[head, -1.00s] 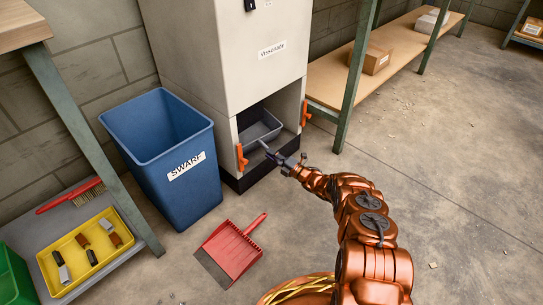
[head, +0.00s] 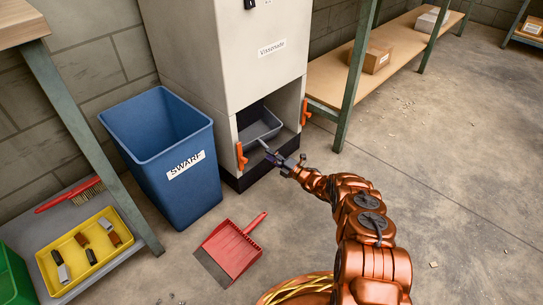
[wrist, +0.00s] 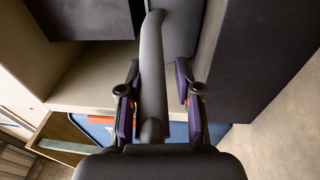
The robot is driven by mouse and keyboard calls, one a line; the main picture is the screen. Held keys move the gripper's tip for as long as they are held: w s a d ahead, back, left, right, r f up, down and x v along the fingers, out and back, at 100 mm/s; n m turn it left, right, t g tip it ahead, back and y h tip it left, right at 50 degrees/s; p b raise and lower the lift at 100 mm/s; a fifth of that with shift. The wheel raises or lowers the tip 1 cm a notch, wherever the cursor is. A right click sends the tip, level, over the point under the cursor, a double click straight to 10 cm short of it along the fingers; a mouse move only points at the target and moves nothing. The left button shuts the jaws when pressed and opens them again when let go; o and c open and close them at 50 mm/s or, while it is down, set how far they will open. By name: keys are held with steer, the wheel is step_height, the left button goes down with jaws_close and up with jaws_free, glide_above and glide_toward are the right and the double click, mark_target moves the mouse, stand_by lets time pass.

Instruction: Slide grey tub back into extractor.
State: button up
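The grey tub (head: 262,127) sits inside the lower opening of the pale extractor cabinet (head: 262,80), tilted in the head view, with its handle pointing out toward me. My gripper (head: 274,157) is at the front of the opening, at the handle. In the wrist view the tub's grey handle (wrist: 152,70) runs between the two purple-padded fingers of my gripper (wrist: 158,100). The tub's far part is hidden inside the cabinet.
Orange latches (head: 241,157) flank the opening. A blue SWARF bin (head: 190,190) stands close on the left. A red dustpan (head: 232,248) lies on the floor in front. A shelf leg (head: 352,90) stands right of the cabinet. Floor to the right is mostly clear.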

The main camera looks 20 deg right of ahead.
steer(key=shift+o, duration=0.9)
steer(key=shift+d+r, duration=0.1)
steer(key=shift+s+d, duration=0.4)
steer(key=v, duration=1.1)
